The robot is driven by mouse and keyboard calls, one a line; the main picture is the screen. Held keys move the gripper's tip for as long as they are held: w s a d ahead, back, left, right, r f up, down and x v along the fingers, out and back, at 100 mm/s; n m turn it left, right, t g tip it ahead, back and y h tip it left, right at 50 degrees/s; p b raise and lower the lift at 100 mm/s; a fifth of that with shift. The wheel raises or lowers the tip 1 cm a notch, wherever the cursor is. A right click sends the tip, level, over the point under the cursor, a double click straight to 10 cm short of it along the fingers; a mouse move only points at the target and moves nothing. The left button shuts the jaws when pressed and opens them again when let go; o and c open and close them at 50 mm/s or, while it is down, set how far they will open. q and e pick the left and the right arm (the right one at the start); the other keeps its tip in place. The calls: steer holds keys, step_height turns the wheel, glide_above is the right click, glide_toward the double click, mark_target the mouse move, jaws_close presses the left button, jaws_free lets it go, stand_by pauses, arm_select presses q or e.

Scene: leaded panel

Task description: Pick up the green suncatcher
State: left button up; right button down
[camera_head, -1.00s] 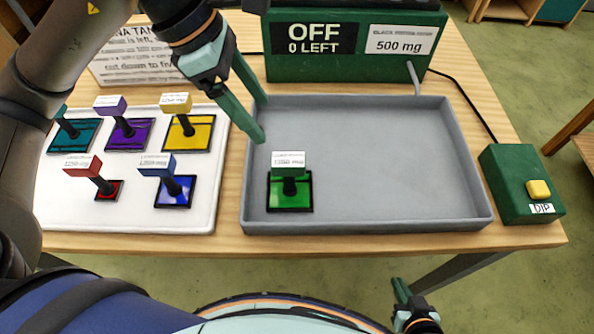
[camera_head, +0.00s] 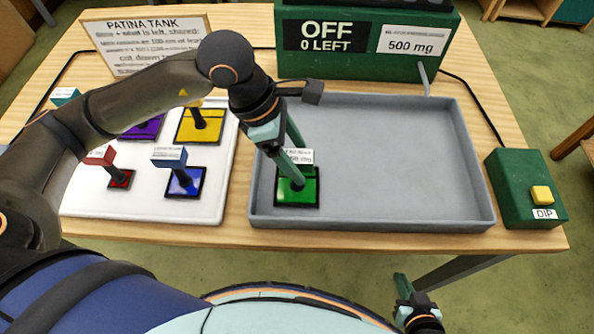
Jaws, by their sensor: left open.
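The green suncatcher (camera_head: 309,190) is a dark-framed green square lying flat in the left part of the grey tray (camera_head: 400,222). It has a black post and a white label block (camera_head: 304,156) on top, partly hidden by my gripper. My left gripper (camera_head: 290,168) is open, pointing down, with its fingers at the suncatcher's post and label. Whether the fingers touch it or straddle it I cannot tell. My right gripper (camera_head: 402,288) is at the bottom edge, away from the table; its jaw state is unclear.
A white board (camera_head: 215,207) on the left holds several other suncatchers, including yellow (camera_head: 198,130), blue (camera_head: 190,188) and red (camera_head: 120,180). A green box reading OFF (camera_head: 360,60) stands behind the tray. A green DIP button box (camera_head: 515,195) is at right. The tray's right side is empty.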

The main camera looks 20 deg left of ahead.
arm_select(q)
steer(key=shift+d+f, duration=0.1)
steer(key=shift+f, duration=0.2)
steer(key=shift+c, duration=0.4)
jaws_close()
steer(key=shift+w, duration=0.1)
stand_by(0.7)
